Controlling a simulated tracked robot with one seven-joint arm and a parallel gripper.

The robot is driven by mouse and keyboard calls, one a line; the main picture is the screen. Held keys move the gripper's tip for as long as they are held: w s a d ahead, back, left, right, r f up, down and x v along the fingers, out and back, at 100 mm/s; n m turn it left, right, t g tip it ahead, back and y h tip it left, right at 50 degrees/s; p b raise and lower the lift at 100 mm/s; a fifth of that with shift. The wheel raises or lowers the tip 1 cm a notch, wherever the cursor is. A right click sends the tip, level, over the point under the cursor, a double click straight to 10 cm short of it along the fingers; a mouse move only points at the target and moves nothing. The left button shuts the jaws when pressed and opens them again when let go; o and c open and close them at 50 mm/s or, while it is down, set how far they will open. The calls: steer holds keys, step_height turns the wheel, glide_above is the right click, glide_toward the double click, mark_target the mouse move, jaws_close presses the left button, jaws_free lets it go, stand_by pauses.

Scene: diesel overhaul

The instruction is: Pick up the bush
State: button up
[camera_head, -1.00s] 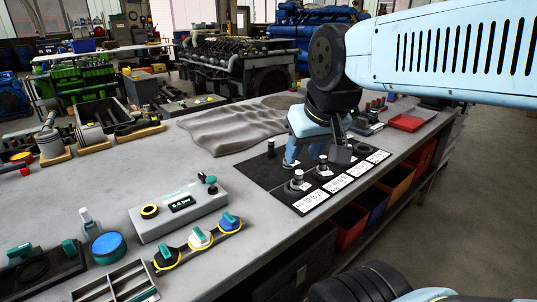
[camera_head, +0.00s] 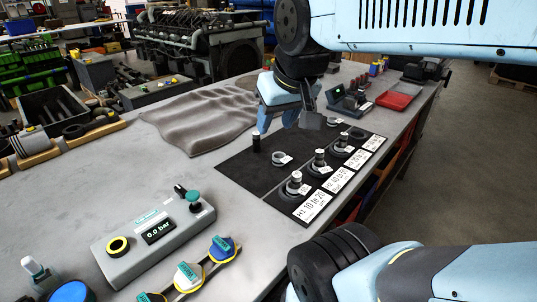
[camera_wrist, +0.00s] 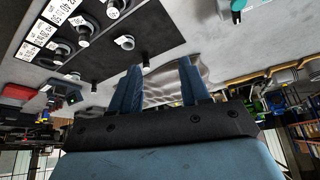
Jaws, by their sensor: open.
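A small grey ring that looks like the bush (camera_head: 280,158) lies on a black mat (camera_head: 238,170) on the workbench. It also shows in the wrist view (camera_wrist: 124,42), left of my fingers. A short dark upright pin (camera_head: 256,143) stands just left of it on the mat; it shows in the wrist view too (camera_wrist: 146,62). My gripper (camera_head: 287,125) is open and empty, above the far part of the mat and apart from the ring. Its two blue fingers spread upward in the wrist view (camera_wrist: 160,68).
Several dark posts with rings (camera_head: 296,184) stand along the mat's right side beside white label cards (camera_head: 312,205). A rumpled grey cloth (camera_head: 195,118) lies left of the mat. A pressure box (camera_head: 155,235) reading 0.0 bar stands nearer. A red tray (camera_head: 398,97) lies behind.

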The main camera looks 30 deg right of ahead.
steer(key=o, duration=0.3)
steer(key=shift+w+d, duration=0.15)
steer(key=shift+w, duration=0.35)
steer(key=shift+o, duration=1.1)
steer(key=w+d+f+g, duration=0.1)
steer(key=w+d+f, duration=0.1)
steer(key=w, duration=0.4)
steer(key=w+d+f+g, duration=0.1)
steer(key=w+d+g, duration=0.1)
steer(key=w, duration=0.4)
steer(key=shift+d+f+h, duration=0.3)
steer(key=shift+d+f, duration=0.05)
steer(key=shift+d, duration=0.45)
steer(key=g, duration=0.3)
glide_above(280, 154)
steer(key=s, duration=0.2)
step_height(280, 154, down, 8)
steer(key=f, duration=0.5)
steer(key=a+f, duration=0.1)
steer(key=f, duration=0.2)
steer(key=shift+w+f, duration=0.2)
steer(key=shift+w, duration=0.05)
steer(key=shift+s+a+f, duration=0.1)
steer(key=shift+s+f, duration=0.05)
steer(key=shift+f, duration=2.65)
